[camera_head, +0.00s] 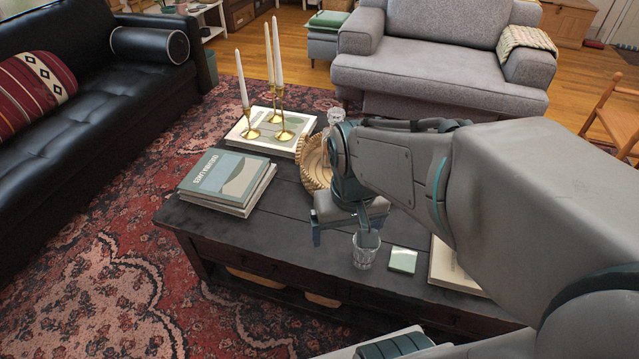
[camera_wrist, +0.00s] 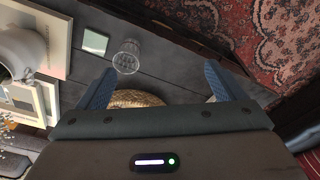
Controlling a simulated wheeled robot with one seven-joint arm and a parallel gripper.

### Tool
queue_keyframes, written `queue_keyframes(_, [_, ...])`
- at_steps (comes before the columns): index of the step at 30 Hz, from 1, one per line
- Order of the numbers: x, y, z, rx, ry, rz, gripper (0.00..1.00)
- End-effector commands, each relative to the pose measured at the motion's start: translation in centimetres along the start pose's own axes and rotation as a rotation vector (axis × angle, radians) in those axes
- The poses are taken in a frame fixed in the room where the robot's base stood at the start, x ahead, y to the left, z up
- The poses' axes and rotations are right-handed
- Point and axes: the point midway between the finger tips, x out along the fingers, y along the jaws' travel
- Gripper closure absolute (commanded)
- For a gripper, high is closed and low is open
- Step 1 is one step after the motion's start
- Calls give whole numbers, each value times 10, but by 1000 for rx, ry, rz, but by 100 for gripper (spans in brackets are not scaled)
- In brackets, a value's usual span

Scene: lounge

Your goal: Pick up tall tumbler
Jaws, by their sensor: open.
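The tall tumbler, a clear ridged glass (camera_head: 364,256), stands upright near the front edge of the dark coffee table. It also shows in the wrist view (camera_wrist: 127,57), seen from above. My gripper (camera_head: 342,238) is open and empty above the table, to the left of the tumbler in the head view. One finger overlaps the tumbler's rim there; I cannot tell if they touch. In the wrist view the tumbler lies beyond the left fingertip, not centred between the fingers (camera_wrist: 159,72).
The coffee table (camera_head: 300,237) also holds a green-and-white coaster (camera_head: 403,260), stacked books (camera_head: 228,178), brass candlesticks (camera_head: 281,128) and a woven tray (camera_head: 312,163) partly behind my arm. A clear glass object (camera_head: 335,115) shows behind my arm. Table left of my gripper is clear.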

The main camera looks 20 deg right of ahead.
Motion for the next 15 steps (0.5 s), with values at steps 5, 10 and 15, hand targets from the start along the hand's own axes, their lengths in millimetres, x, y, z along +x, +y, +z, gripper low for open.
queue_keyframes(5, [44, 30, -37, 192, -46, 23, 11])
queue_keyframes(10, [90, 62, -70, 377, -82, 32, 11])
queue_keyframes(15, [124, 88, -89, 509, -105, 30, 11])
